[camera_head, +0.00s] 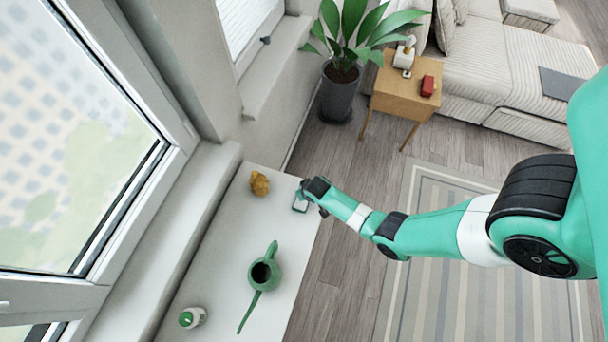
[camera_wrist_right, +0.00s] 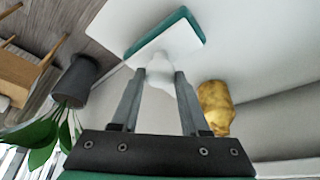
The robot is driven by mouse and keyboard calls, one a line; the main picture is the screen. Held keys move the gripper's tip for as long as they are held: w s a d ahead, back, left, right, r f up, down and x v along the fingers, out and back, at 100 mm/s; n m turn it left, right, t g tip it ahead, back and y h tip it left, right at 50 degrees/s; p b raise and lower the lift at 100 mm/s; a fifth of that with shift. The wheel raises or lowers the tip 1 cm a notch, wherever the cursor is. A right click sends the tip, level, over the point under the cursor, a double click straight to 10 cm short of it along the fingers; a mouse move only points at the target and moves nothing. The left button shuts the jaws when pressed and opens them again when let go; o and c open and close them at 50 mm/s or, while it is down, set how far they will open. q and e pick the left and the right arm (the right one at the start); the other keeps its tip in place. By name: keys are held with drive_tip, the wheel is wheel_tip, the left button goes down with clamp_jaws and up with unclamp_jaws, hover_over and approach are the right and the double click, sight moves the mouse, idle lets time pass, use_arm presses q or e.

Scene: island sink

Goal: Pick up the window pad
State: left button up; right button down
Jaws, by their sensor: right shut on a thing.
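The window pad (camera_wrist_right: 168,38) has a flat white plate, a teal layer and a white knob-like handle. My right gripper (camera_wrist_right: 158,78) is shut on this handle, with a finger on each side. In the head view the pad (camera_head: 300,206) looks small and sits at the right edge of the white counter, at the tip of my right arm. My right gripper (camera_head: 306,196) partly covers it there. I cannot tell whether the pad touches the counter. My left gripper is in neither view.
On the white counter (camera_head: 219,240) stand a yellow figure (camera_head: 259,183), a green watering can (camera_head: 265,273) and a white-and-green bottle (camera_head: 192,317). The window is at the left. A potted plant (camera_head: 338,93) and a wooden side table (camera_head: 398,88) stand beyond. Floor lies right of the counter.

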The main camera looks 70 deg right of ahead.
drive_tip(key=s+a+r+p, duration=0.9)
drive_tip(key=s+r+p, duration=0.1)
drive_tip(key=r+p, duration=0.1)
drive_tip(key=shift+s+a+r+p, duration=0.2)
drive_tip(key=shift+r+p, duration=0.15)
drive_tip(key=shift+p, duration=0.35)
drive_tip(key=c, duration=1.1)
unclamp_jaws()
drive_tip(key=c, duration=2.1)
unclamp_jaws()
drive_tip(key=c, duration=1.6)
unclamp_jaws()
drive_tip(key=shift+h, duration=0.3)
